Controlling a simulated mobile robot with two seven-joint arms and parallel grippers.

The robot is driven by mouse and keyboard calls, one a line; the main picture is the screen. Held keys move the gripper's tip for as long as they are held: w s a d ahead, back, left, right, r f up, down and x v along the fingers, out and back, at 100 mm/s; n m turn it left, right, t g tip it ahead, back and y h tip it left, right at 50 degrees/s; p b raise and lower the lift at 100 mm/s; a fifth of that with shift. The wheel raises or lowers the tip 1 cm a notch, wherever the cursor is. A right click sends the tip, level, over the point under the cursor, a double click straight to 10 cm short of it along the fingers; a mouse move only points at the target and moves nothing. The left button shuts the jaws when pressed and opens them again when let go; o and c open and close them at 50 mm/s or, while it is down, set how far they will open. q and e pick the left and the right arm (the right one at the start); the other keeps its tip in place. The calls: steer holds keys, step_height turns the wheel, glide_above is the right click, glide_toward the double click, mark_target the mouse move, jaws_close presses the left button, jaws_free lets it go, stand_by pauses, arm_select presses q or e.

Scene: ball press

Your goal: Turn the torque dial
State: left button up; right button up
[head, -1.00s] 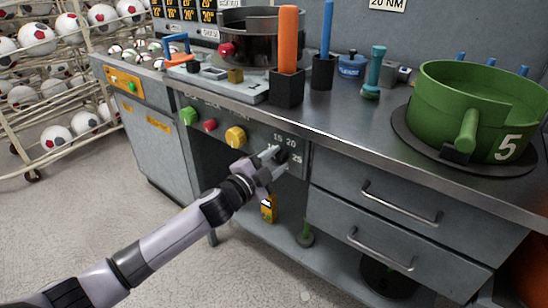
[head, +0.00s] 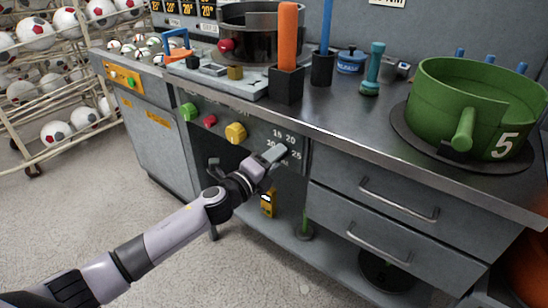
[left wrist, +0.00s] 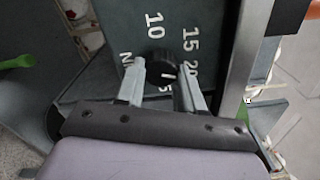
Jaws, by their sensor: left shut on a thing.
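The torque dial (left wrist: 163,60) is a small black knob with a white mark, on a dark panel with numbers. In the left wrist view 10, 15 and 20 are readable around it; other markings are partly covered. My left gripper (left wrist: 163,78) has one finger on each side of the dial and is shut on it. In the head view my left gripper (head: 277,153) reaches the numbered panel (head: 285,134) from the lower left and hides most of the dial. My right gripper is not in view.
Green, red and yellow (head: 236,133) controls sit left of the dial on the same panel. Drawers with bar handles (head: 400,200) are to its right. The bench top (head: 335,110) above holds tools, a dark pot and a green ring-shaped mould (head: 440,95).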

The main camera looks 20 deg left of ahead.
arm_select(q)
steer(key=shift+f+m, duration=0.1)
steer(key=shift+m, duration=0.9)
steer(key=o, duration=1)
steer(key=shift+o, duration=0.2)
steer(key=v, duration=0.7)
steer(key=shift+p, duration=0.35)
steer(key=shift+s, duration=0.1)
